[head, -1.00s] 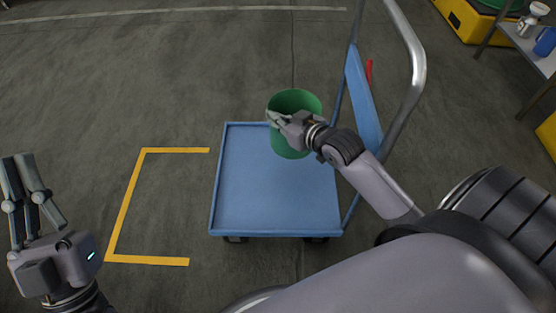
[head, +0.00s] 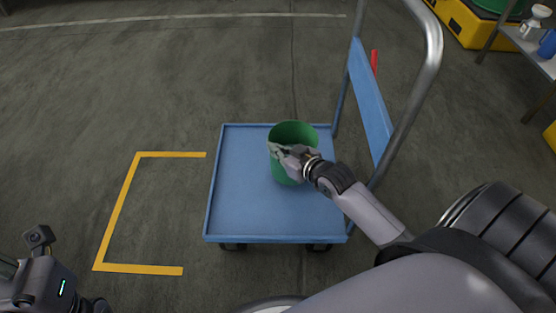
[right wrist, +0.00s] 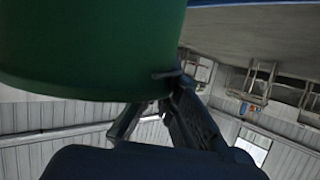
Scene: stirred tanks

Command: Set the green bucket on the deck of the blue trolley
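The green bucket (head: 284,171) is upright over the blue trolley's deck (head: 240,190), right of the deck's middle. I cannot tell whether its base touches the deck. My right gripper (head: 283,150) is at the bucket's near rim, shut on its wall. In the right wrist view the bucket (right wrist: 90,50) fills the upper left, with the gripper's fingers (right wrist: 160,105) against its edge. My left gripper (head: 12,268) is at the bottom left corner, its fingers mostly cut off by the frame, far from the bucket.
The trolley's grey push handle (head: 425,75) and blue panel (head: 369,100) rise at the deck's right. Yellow floor tape (head: 120,210) lies left of the trolley. A shelf table (head: 535,50) and a yellow base (head: 480,25) stand at the upper right. The floor behind is clear.

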